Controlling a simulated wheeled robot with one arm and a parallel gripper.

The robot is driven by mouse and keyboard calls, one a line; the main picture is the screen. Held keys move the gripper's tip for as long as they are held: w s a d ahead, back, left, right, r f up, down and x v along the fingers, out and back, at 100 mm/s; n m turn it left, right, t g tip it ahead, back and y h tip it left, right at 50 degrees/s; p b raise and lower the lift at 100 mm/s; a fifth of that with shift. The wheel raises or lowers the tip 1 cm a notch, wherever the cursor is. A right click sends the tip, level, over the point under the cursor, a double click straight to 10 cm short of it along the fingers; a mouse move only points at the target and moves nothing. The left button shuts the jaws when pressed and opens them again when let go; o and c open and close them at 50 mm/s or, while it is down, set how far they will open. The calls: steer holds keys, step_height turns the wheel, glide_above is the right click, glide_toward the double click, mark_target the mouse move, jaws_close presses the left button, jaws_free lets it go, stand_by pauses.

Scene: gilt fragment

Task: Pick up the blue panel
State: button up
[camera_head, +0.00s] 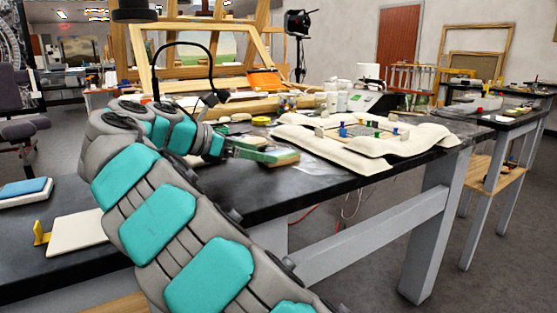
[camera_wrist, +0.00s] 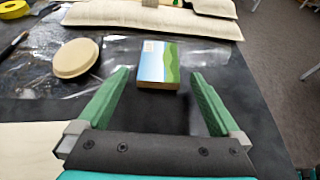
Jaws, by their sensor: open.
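A small block-like panel (camera_wrist: 157,62), painted with blue sky, a white patch and green hills, lies on clear film on the dark table in the wrist view. Its near side is bare brown. My gripper (camera_wrist: 160,76) is open and empty, with one green finger on each side of the panel's near part and gaps between. I cannot tell how far the fingertips are above the table. In the head view my gripper (camera_head: 268,153) is low over the table, and the panel is hard to make out there. A blue-topped slab (camera_head: 25,187) lies at the far left.
A round beige lid (camera_wrist: 75,58) lies left of the panel, with yellow tape (camera_wrist: 13,9) beyond. Padded cream cushions (camera_head: 350,138) with small coloured pieces lie right of my gripper. A white board (camera_head: 76,232) lies at front left. The table's edge runs close on the right.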

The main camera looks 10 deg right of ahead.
mark_target(281, 154)
steer(key=shift+r+b+x, duration=0.15)
steer(key=shift+x, duration=1.2)
steer(key=shift+r+b+x, duration=0.15)
steer(key=shift+x, duration=1.25)
steer(key=c, duration=1.3)
steer(key=shift+r, duration=0.1)
